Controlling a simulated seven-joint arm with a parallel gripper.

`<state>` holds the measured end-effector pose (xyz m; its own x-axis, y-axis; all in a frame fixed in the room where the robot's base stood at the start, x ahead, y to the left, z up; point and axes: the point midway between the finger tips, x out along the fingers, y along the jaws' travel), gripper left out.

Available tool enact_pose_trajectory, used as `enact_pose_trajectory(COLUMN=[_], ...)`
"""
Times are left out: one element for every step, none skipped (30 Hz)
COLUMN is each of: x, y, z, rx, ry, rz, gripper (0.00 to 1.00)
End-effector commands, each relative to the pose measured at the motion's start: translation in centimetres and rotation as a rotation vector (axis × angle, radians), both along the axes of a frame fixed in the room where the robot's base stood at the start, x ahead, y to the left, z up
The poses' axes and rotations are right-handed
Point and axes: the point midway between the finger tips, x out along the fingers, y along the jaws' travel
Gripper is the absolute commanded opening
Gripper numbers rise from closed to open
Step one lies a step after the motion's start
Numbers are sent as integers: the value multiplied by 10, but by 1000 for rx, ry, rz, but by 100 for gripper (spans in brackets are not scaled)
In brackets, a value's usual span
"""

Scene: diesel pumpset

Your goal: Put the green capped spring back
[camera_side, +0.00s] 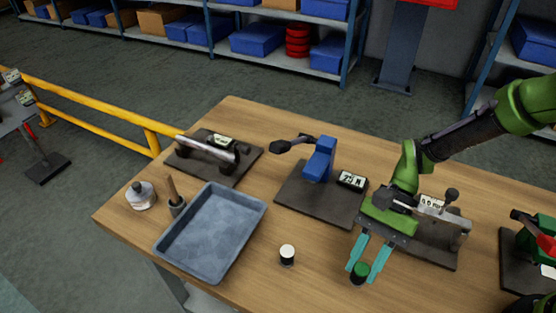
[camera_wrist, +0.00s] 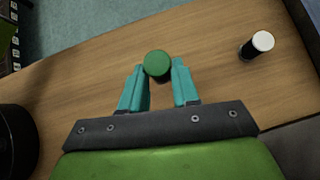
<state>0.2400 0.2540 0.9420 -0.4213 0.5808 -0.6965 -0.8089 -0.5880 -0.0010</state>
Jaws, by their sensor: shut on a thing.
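The green capped spring (camera_side: 359,272) is at the front edge area of the wooden table, with its green cap up and a dark body below. My gripper (camera_side: 363,268) has its teal fingers on either side of it and is shut on it. In the wrist view, the green cap (camera_wrist: 157,64) sits between the two fingertips of my gripper (camera_wrist: 158,72). I cannot tell whether the spring touches the table. A white-capped spring (camera_side: 287,255) stands upright to the left, apart from my gripper; it also shows in the wrist view (camera_wrist: 257,45).
A grey tray (camera_side: 212,232) lies at the left front. A blue fixture (camera_side: 319,160) on a dark plate is behind the white cap. Another fixture plate (camera_side: 435,250) is beside my gripper.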

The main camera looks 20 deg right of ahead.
Motion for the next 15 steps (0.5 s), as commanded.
enact_pose_trajectory(x=[10, 15, 21, 25, 29, 34, 37, 39, 42, 43, 44, 46, 48, 51, 50], y=[10, 15, 22, 27, 31, 36, 39, 41, 44, 45, 47, 49, 51, 54, 53], z=[-3, -3, -4, -5, -5, -5, -6, -6, -6, -6, -6, -7, -7, -8, -16], rx=[-2, -2, -2, -2, -2, 0, -2, 0, 0, 0, 0, 0, 0, 0, -5], ry=[-2, -2, -2, -3, -1, -1, -1, -1, -1, -1, 0, -1, -2, -1, 3], rz=[5, 4, 4, 4, 4, 4, 3, 2, 2, 2, 1, 2, 3, 4, 2], gripper=[6, 6, 6, 6, 6, 6, 6, 6, 6, 6, 6, 6, 6, 6, 6])
